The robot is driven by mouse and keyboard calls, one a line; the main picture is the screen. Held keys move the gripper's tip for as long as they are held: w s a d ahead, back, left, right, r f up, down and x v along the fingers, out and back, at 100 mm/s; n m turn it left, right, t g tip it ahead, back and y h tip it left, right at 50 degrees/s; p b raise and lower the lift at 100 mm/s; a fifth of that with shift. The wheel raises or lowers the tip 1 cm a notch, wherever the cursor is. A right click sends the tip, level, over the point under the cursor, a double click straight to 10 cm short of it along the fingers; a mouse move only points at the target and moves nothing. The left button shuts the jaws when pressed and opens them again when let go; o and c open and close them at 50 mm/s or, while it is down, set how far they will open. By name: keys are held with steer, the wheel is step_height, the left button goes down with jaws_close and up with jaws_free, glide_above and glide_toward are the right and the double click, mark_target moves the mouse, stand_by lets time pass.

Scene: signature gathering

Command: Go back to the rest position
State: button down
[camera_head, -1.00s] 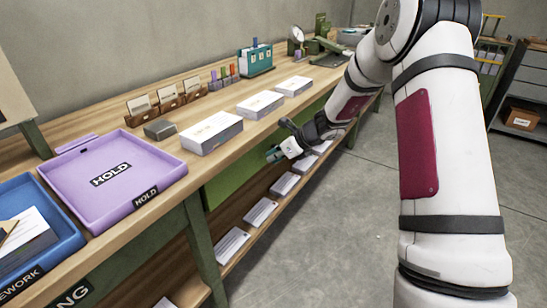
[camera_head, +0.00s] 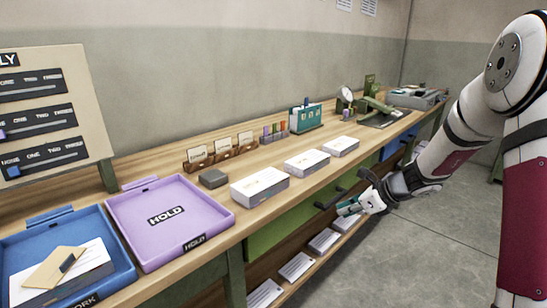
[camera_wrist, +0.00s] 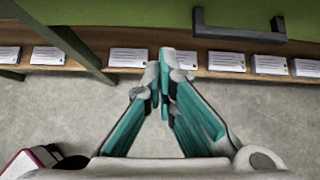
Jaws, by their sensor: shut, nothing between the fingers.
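My gripper (camera_head: 349,208) hangs off the front side of the workbench, in front of the green drawer front, at the end of my white arm. In the wrist view my gripper (camera_wrist: 164,62) shows its teal fingers with their tips together and nothing between them. It points at the lower shelf and the floor, and looks clear of both. The arm comes in from the right of the head view.
The workbench (camera_head: 140,171) runs along the wall. It bears a purple HOLD tray (camera_head: 137,238), a blue tray (camera_head: 112,262) with papers and an envelope, and white card stacks (camera_head: 260,186). A lower shelf (camera_wrist: 195,73) holds several cards. The grey floor (camera_head: 420,250) at right is clear.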

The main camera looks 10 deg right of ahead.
steer(key=s+a+r+n+g, duration=0.2)
steer(key=s+a+r+n, duration=0.55)
steer(key=s, duration=0.25)
steer(key=s+a+r+n+g, duration=0.2)
steer(key=s+a+r+n, duration=0.5)
steer(key=s, duration=0.3)
steer(key=s+d+n+g+h, duration=0.1)
steer(key=s+d+n+h, duration=0.2)
steer(key=s+n, duration=0.7)
steer(key=s+d+n+g+h, duration=0.1)
steer(key=s+d+n+h, duration=0.2)
steer(key=s, duration=1.3)
step_height(320, 180, up, 22)
steer(key=t+p, duration=0.3)
steer(key=p, duration=1.7)
steer(key=shift+w+a, duration=0.3)
steer(key=shift+a, duration=0.15)
steer(key=shift+r, duration=0.1)
